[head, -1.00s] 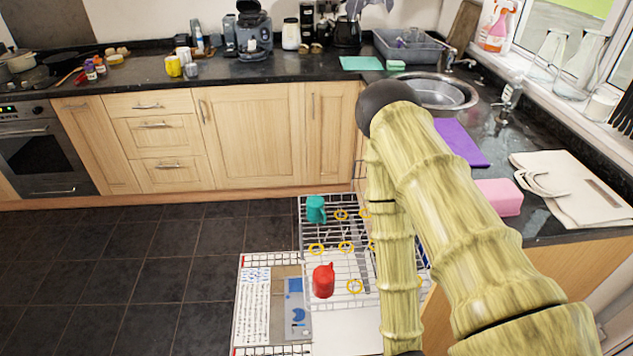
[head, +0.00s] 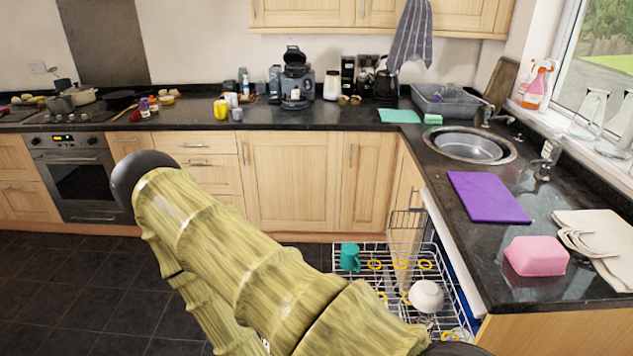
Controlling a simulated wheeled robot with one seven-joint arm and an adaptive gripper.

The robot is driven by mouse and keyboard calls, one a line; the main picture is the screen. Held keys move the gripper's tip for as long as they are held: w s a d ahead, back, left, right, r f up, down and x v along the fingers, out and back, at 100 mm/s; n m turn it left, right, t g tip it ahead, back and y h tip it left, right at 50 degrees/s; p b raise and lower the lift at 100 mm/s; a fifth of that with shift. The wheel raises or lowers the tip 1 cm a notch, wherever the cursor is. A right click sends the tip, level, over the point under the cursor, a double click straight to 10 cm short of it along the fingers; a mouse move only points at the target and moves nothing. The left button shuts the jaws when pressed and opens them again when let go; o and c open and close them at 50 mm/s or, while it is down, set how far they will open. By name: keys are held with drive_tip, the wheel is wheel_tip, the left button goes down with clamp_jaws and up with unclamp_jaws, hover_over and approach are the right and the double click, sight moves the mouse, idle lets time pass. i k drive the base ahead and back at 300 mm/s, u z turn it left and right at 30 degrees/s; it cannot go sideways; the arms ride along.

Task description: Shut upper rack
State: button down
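The upper rack (head: 342,290) is a wire rack with yellow rings, pulled out from the dishwasher under the right-hand counter. A teal mug (head: 350,257) stands at its far left and a white bowl (head: 427,295) lies toward its right side. My bamboo-textured arm crosses the lower middle of the head view and covers the near left part of the rack. My gripper is out of sight, so its hold and its distance from the rack cannot be seen.
The black counter edge (head: 465,240) runs above the rack's right side. A pink tub (head: 537,256) and a purple board (head: 488,197) lie on that counter. Wooden cabinets (head: 290,180) stand behind the rack. Dark floor tiles (head: 60,290) are clear at the left.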

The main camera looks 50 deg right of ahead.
sight(393, 299)
drive_tip(key=u, duration=0.25)
drive_tip(key=i, duration=0.4)
drive_tip(key=z, duration=1.7)
